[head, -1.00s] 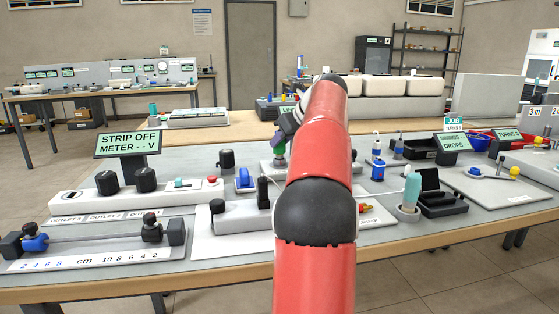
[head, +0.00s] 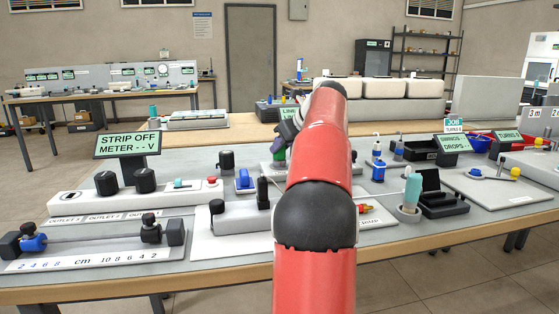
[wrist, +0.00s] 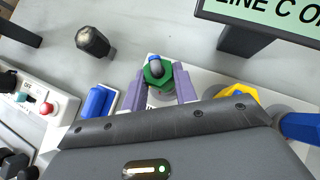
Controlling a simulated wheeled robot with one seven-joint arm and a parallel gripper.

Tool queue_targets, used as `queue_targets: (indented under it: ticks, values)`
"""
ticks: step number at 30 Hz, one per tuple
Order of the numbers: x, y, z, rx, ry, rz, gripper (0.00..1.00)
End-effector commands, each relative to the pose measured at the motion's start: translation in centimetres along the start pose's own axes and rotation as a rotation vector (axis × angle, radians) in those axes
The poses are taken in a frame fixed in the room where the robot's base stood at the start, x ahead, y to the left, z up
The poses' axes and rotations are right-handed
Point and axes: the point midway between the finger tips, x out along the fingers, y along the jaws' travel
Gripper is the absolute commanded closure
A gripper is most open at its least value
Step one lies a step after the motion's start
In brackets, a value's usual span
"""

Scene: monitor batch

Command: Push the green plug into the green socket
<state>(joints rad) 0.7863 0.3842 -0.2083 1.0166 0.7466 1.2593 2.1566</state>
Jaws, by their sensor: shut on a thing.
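In the wrist view a green hexagonal piece with a blue rounded tip, which I take to be the green plug (wrist: 158,78), sits between the two pale purple fingers of my gripper (wrist: 161,88). My gripper is shut on it. In the head view the green plug (head: 279,154) is a small patch below my gripper (head: 281,146), over the light board on the bench. A grey round part shows just behind the plug in the wrist view. I cannot make out a separate green socket, nor whether the plug touches one.
A yellow hexagonal piece (wrist: 240,95) and a blue piece (wrist: 300,127) stand to the right in the wrist view. A blue block (wrist: 97,103) and a dark knob (wrist: 92,41) are to the left. A sign (wrist: 265,20) stands at the upper right.

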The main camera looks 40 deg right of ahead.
Motion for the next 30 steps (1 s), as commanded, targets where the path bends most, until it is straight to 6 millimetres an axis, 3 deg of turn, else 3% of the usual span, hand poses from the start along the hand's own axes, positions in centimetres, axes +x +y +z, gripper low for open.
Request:
queue_targets:
  ticks: [13, 14, 19, 30]
  values:
    - [0.21, 0.00, -0.19, 0.001, 0.001, 0.000, 0.93]
    - [0.22, 0.00, -0.20, 0.000, 0.001, 0.000, 0.68]
    - [0.21, 0.00, -0.19, 0.000, 0.000, 0.000, 0.46]
    - [-0.75, -0.05, -0.12, 0.000, 0.000, -0.001, 0.46]
